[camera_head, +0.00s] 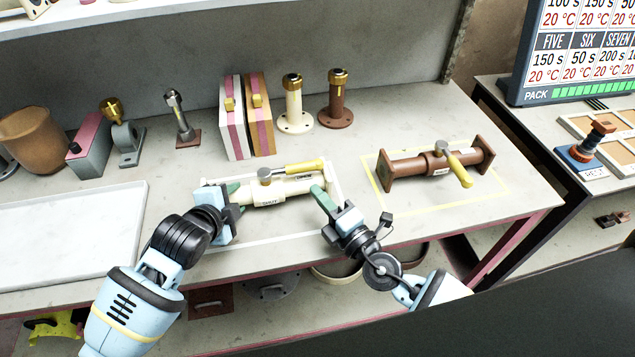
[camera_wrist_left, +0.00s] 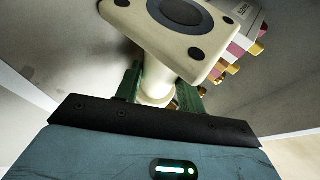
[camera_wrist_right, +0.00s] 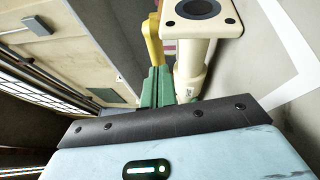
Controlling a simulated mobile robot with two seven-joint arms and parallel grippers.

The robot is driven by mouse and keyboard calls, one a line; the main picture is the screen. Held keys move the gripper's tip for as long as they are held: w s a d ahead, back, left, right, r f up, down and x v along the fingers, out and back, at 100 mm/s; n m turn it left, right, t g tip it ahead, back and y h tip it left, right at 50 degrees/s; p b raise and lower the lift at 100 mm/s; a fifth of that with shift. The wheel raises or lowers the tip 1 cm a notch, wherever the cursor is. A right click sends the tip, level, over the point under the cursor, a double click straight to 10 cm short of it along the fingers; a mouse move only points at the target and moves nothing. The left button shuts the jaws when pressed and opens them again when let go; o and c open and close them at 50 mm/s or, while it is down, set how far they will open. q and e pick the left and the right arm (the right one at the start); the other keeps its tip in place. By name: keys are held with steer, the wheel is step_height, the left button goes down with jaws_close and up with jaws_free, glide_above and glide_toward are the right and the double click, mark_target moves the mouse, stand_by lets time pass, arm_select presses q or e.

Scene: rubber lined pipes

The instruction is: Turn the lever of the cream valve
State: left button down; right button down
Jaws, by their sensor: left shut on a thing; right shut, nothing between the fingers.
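The cream valve (camera_head: 268,194) lies on the workbench inside a white outline, its yellow-handled lever (camera_head: 304,167) lying along the body and pointing right. My left gripper (camera_head: 236,192) is shut on the valve's left end; in the left wrist view the green fingers stand either side of the cream pipe (camera_wrist_left: 157,90) behind its square flange (camera_wrist_left: 175,30). My right gripper (camera_head: 322,193) is shut and empty beside the valve's right end. In the right wrist view its green fingers (camera_wrist_right: 157,85) are together beside the cream pipe (camera_wrist_right: 190,70), near the yellow handle (camera_wrist_right: 153,40).
A brown valve (camera_head: 420,165) with a yellow-handled lever sits to the right inside a yellow outline. Cream (camera_head: 294,105) and brown (camera_head: 336,102) upright pipes and striped blocks (camera_head: 247,117) stand behind. A white tray (camera_head: 70,235) lies left. The bench's front right is clear.

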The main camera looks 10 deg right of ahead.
steer(key=s+d, duration=0.2)
steer(key=s+d+f, duration=0.1)
steer(key=s+d, duration=0.4)
steer(key=shift+s+f, duration=0.1)
steer(key=shift+f, duration=0.15)
arm_select(q)
steer(key=c, duration=0.8)
jaws_free()
steer(key=shift+s, duration=0.15)
steer(key=v, duration=1.2)
arm_select(e)
steer(key=shift+d, duration=0.1)
